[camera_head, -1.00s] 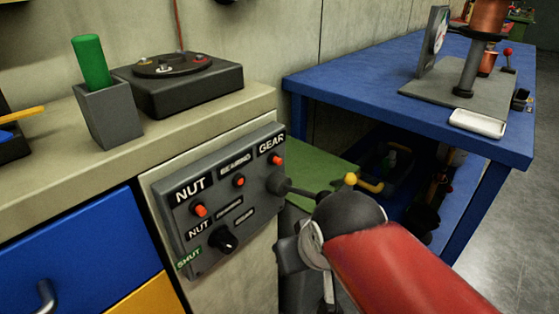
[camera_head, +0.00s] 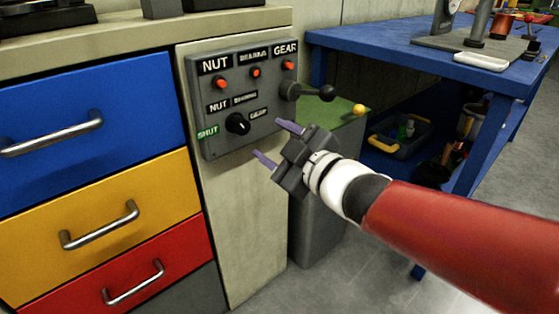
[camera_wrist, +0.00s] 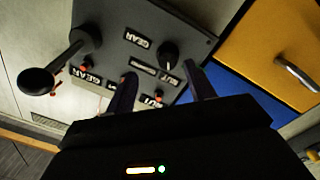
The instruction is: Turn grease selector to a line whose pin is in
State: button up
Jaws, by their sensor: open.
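The grease panel (camera_head: 205,100) is a grey plate on the cabinet side. Its black selector knob (camera_head: 237,124) sits low, among SHUT, NUT, BEARING and GEAR labels; I cannot surely tell where it points. Red-orange pins sit under the upper labels: nut pin (camera_head: 220,83), bearing pin (camera_head: 256,72) and gear pin (camera_head: 289,65). Their depths are hard to tell. My gripper (camera_head: 278,143) is open and empty, right of and below the knob, apart from it. In the wrist view, the knob (camera_wrist: 168,54) shows beyond and between the fingertips (camera_wrist: 158,78).
A black-ball lever (camera_head: 310,92) sticks out at the panel's right edge, near my gripper. A yellow-knobbed thing (camera_head: 359,109) stands by a green-topped box (camera_head: 335,107). Drawers with handles (camera_head: 100,225) are left; a blue table (camera_head: 400,45) is right.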

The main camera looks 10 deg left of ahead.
aim_at(245, 129)
jog(key=shift+n+g+y, duration=0.3)
jog(key=shift+n+y, duration=0.1)
jog(key=x, duration=0.5)
jog(key=s+x, duration=0.1)
jog(key=x, duration=0.2)
jog(key=shift+a, duration=0.35)
jog(key=c, duration=1)
